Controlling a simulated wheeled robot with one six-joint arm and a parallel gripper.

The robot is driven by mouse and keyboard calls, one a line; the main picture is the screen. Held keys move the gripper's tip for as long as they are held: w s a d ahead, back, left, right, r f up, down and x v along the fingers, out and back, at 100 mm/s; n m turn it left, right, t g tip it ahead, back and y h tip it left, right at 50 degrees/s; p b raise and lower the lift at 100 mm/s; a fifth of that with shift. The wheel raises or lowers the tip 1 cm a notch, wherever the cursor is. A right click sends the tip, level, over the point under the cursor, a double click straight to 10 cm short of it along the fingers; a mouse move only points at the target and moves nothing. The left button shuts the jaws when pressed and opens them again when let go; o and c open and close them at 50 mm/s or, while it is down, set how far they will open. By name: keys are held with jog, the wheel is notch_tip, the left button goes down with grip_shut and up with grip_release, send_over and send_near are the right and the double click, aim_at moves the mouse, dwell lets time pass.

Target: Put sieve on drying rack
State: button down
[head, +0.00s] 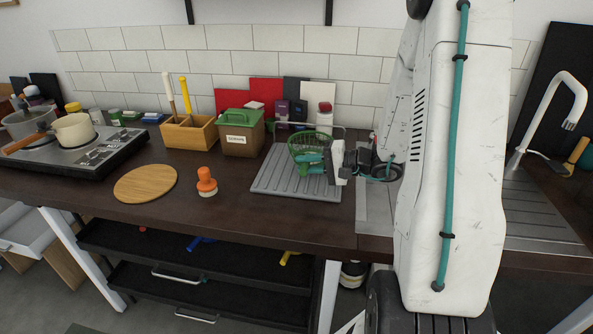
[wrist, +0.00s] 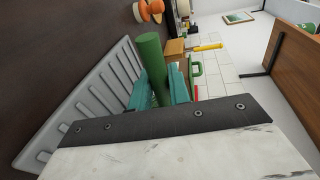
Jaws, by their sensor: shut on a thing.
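The green sieve (head: 306,145), an open mesh bowl, is over the back part of the grey ribbed drying rack (head: 268,186). My gripper (head: 318,162) has teal fingers and comes in from the right. In the wrist view the fingers (wrist: 160,88) are shut on a thick green bar (wrist: 150,55), which looks like the sieve's handle. The ribbed rack (wrist: 62,125) lies beside and below it there. I cannot tell whether the sieve touches the rack. Part of the sieve is hidden behind my fingers.
A green-lidded box (head: 241,140) and a wooden utensil holder (head: 188,132) stand left of the rack. An orange-topped brush (head: 206,181) and a round wooden board (head: 145,184) lie further left. A red-capped jar (head: 325,117) stands behind the sieve. The rack's front is bare.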

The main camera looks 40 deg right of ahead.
jog(key=w, duration=0.1)
jog(key=w+a, duration=0.1)
jog(key=w, duration=0.1)
jog(key=shift+w+f, duration=0.15)
jog(key=shift+w, duration=0.05)
jog(key=shift+f, duration=1.85)
jog(key=c, duration=1.3)
grip_release()
